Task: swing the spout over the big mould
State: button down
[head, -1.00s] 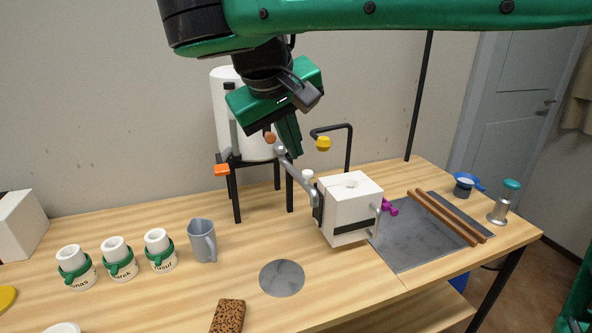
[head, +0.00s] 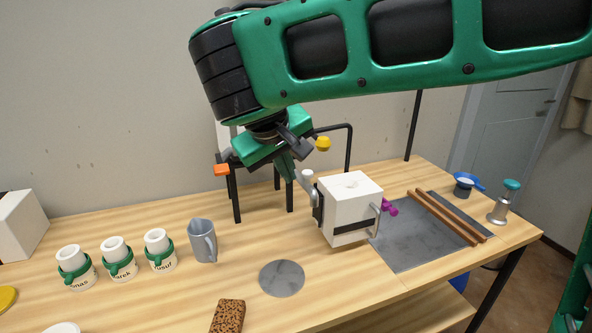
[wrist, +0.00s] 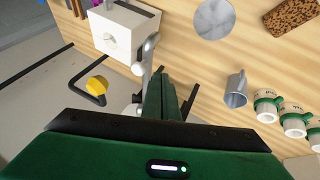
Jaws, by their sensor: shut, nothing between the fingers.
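The big mould (head: 350,205) is a white block with a dark strap and a hollow in its top; it also shows in the wrist view (wrist: 122,28). The grey metal spout (head: 308,187) reaches from the tank stand towards the mould's left side. In the wrist view the spout (wrist: 148,50) has its bent end by the mould's edge, not over the middle of its top. My gripper (head: 291,174) is shut and empty, with its green fingers (wrist: 160,92) close beside the spout. I cannot tell whether they touch. My arm hides most of the white tank (head: 224,132).
A black bar with a yellow knob (head: 323,143) stands behind the spout. An orange knob (head: 221,169) is left of my gripper. A grey jug (head: 202,241) and several strapped small moulds (head: 158,250) stand at left. A round grey disc (head: 282,278) lies in front, with bare wood around it.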

jog(key=shift+w+d+f, duration=0.1)
jog(key=shift+w+d, duration=0.2)
jog(key=shift+d, duration=0.25)
jog(key=shift+w+d+f, duration=0.1)
jog(key=shift+w+d, duration=0.2)
jog(key=shift+d, duration=0.2)
